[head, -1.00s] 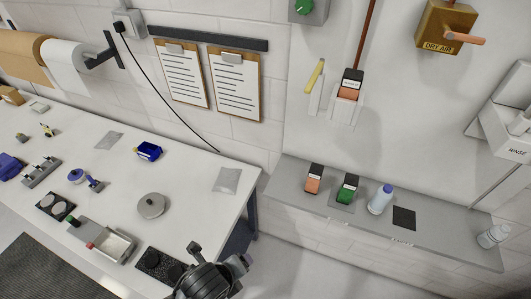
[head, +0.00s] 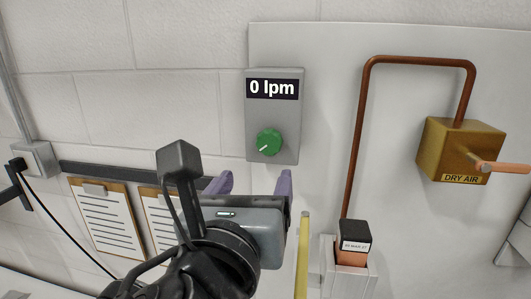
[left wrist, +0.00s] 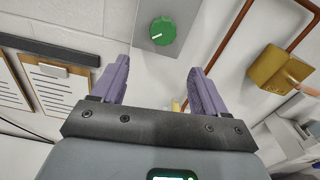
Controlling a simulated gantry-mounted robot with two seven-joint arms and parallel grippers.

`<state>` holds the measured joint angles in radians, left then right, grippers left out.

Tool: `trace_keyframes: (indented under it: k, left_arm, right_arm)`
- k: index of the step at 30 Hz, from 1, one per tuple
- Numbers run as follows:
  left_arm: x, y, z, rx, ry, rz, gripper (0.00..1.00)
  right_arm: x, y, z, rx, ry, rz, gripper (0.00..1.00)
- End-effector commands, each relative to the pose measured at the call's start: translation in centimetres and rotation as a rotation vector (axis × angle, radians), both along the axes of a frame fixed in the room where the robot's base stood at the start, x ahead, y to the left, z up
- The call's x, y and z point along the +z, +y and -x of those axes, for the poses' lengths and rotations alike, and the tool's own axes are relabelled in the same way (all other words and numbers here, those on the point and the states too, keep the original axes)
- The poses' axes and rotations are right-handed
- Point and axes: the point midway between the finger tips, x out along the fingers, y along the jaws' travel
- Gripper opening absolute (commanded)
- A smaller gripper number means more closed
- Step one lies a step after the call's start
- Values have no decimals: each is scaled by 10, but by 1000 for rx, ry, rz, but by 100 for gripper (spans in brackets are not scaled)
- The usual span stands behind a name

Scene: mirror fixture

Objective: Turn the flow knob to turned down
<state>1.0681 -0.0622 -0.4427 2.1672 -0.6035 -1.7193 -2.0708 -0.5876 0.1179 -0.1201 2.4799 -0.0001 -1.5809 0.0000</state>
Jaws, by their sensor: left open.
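The green flow knob (head: 268,142) sits on a grey wall panel (head: 286,117) below a display reading "0 lpm". A pale mark on the knob points to the lower left. My left gripper (head: 256,180) is below the knob, with its two purple fingers spread and nothing between them. In the left wrist view the knob (left wrist: 162,30) lies ahead of the open fingers (left wrist: 154,80), roughly centred between them and apart from them. My right gripper is not in view.
A copper pipe (head: 362,120) runs to a brass box marked "DRY AIR" (head: 452,150) with an orange lever. A black-topped bottle (head: 353,243) sits in a holder at lower right. Clipboards (head: 108,222) hang at left. A yellow stick (head: 302,258) stands close to the gripper.

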Motion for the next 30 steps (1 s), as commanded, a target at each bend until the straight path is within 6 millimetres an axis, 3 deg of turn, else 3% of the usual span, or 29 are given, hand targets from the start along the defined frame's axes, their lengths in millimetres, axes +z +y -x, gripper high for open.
trace_keyframes:
  k: [5,21,30]
  left_arm:
    - [15,-1,-2,2,-33,-2,74]
    - [15,-13,-79,3,-31,-1,74]
    - [14,-18,-100,0,-32,2,74]
  right_arm:
    - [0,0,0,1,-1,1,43]
    - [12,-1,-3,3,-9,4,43]
    - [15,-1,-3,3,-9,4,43]
